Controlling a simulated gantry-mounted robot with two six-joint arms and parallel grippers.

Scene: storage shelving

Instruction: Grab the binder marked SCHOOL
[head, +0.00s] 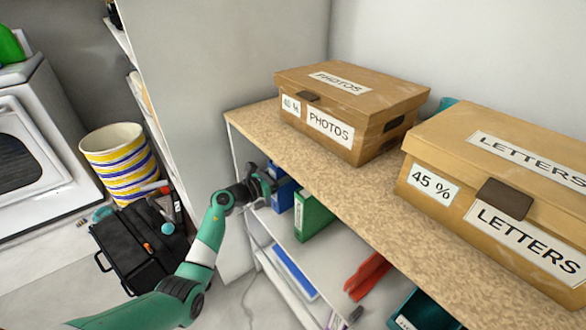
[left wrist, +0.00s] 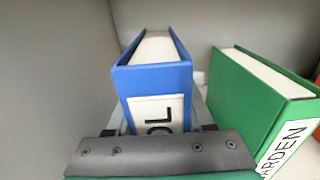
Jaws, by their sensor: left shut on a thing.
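The blue binder (head: 286,193) stands upright on the shelf below the wooden top in the head view. My right gripper is in neither view.
A green binder (left wrist: 250,105) labelled "…ARDEN" stands close to the right of the blue one. The wooden top (head: 250,122) overhangs the shelf and carries a PHOTOS box (head: 350,110) and a LETTERS box (head: 500,190). A grey wall stands close on the left.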

